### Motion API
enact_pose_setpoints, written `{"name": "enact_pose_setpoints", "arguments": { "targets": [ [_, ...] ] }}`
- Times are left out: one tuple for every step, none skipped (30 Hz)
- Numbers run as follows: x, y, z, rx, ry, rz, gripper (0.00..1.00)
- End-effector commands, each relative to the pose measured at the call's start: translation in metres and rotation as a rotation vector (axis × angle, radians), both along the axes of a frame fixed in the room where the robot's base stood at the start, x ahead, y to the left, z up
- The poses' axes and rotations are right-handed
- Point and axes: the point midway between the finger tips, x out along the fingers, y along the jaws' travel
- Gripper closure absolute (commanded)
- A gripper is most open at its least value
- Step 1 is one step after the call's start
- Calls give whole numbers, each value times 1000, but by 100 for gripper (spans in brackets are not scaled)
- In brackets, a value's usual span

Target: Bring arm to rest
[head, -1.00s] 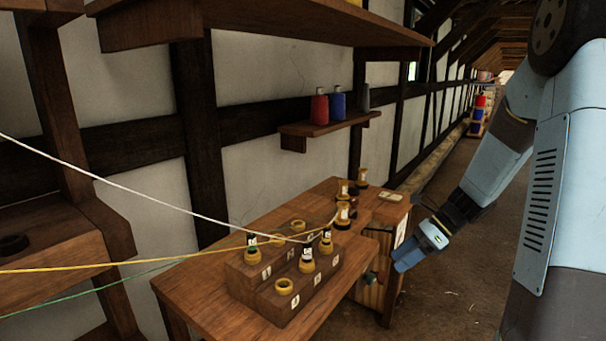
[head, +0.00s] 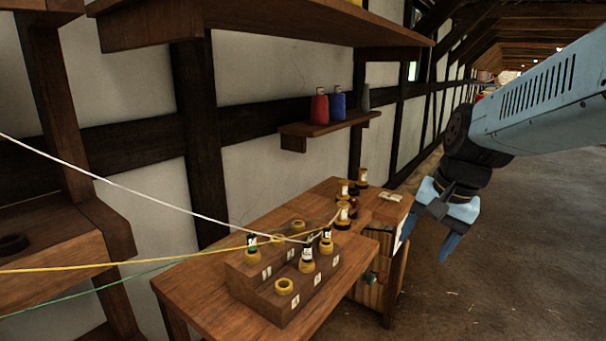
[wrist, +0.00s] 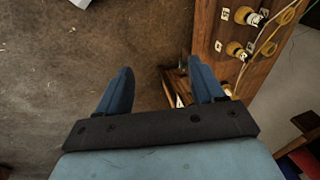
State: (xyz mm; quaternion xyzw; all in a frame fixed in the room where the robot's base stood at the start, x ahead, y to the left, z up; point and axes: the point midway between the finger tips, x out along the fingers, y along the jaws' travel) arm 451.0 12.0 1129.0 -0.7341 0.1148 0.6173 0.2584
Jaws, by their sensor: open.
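My gripper (head: 448,222) hangs in the air to the right of the wooden bench (head: 195,290) in the head view, with its blue fingers pointing down. In the wrist view my gripper (wrist: 160,92) has its two blue fingers spread wide apart with nothing between them. Bare floor and the edge of the bench show beyond the fingers. My arm comes in from the right edge of the head view. It is bent at a dark joint just above the gripper.
A stepped wooden block (head: 315,292) with yellow-ringed holders stands on the bench. White, yellow and green lines cross from the left. A red bottle (head: 319,106) and a blue bottle (head: 338,102) stand on a small wall shelf (head: 330,126). The floor (head: 520,270) on the right is clear.

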Motion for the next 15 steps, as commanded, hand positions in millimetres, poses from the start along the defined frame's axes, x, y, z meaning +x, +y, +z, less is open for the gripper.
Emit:
{"name": "enact_pose_setpoints", "arguments": {
  "targets": [
    [-8,0,7,-33,-40,54,32],
    [-12,0,10,-54,-61,86,32],
    [-18,-1,15,-83,-90,131,32],
    [-22,-1,18,-106,-112,163,32],
    [-26,-2,21,-128,-135,196,32],
    [-31,-3,25,-157,-162,239,32],
    [-35,-4,28,-178,-181,267,32],
    [-39,-5,31,-198,-200,295,32],
    [-43,-6,34,-223,-221,331,32],
    [-46,-7,36,-241,-237,355,32],
    [-49,-8,38,-258,-252,375,32],
    [-52,-8,40,-276,-267,401,32],
    [-54,-9,42,-290,-278,418,32],
    [-55,-10,43,-300,-287,431,32],
    [-57,-10,44,-312,-297,447,32]
  ]
}}
